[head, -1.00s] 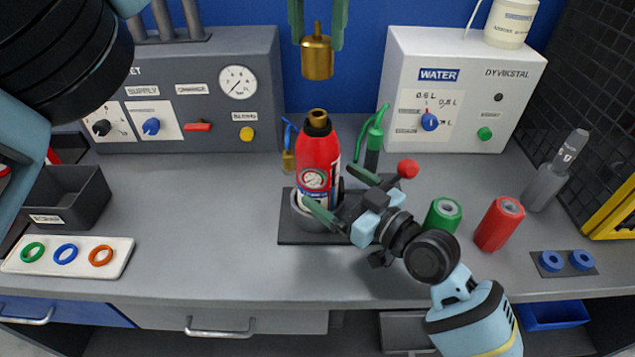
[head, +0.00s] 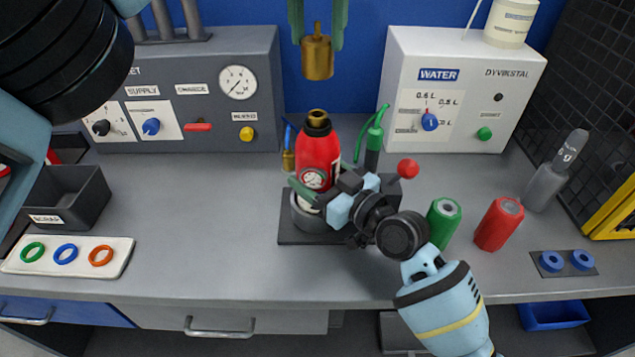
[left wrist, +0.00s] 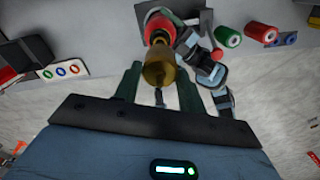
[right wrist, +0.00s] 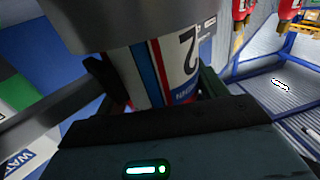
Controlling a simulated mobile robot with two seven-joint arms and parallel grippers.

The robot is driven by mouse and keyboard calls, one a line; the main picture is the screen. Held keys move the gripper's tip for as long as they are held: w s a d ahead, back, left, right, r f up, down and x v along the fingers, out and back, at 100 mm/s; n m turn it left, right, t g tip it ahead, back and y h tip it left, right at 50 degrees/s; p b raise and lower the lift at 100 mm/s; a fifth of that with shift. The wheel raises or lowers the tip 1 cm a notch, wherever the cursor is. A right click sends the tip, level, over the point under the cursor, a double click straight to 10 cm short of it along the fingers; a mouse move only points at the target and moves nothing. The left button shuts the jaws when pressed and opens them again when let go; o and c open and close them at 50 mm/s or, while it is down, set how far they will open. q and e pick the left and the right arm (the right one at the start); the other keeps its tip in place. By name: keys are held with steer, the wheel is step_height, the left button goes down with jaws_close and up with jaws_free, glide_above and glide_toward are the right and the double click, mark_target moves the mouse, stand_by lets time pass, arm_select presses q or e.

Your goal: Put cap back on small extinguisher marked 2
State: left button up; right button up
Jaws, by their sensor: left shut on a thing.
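The cap also shows between the fingers in the left wrist view (left wrist: 160,70). My right gripper (right wrist: 160,85) is open, with its fingers on either side of the extinguisher's body. I cannot tell whether they touch it.
A red knob (head: 408,168) stands right of the extinguisher. A green cylinder (head: 443,222) and a red one (head: 498,225) stand further right. A white tray with rings (head: 115,262) and a dark scrap bin (head: 85,195) are at left. The bench left of the holder is clear.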

mark_target(318, 80)
steer(key=c, duration=0.9)
arm_select(q)
steer(key=shift+f, duration=2.45)
arm_select(e)
steer(key=shift+o, duration=0.2)
arm_select(q)
steer(key=shift+f, duration=0.9)
steer(key=shift+f, duration=0.55)
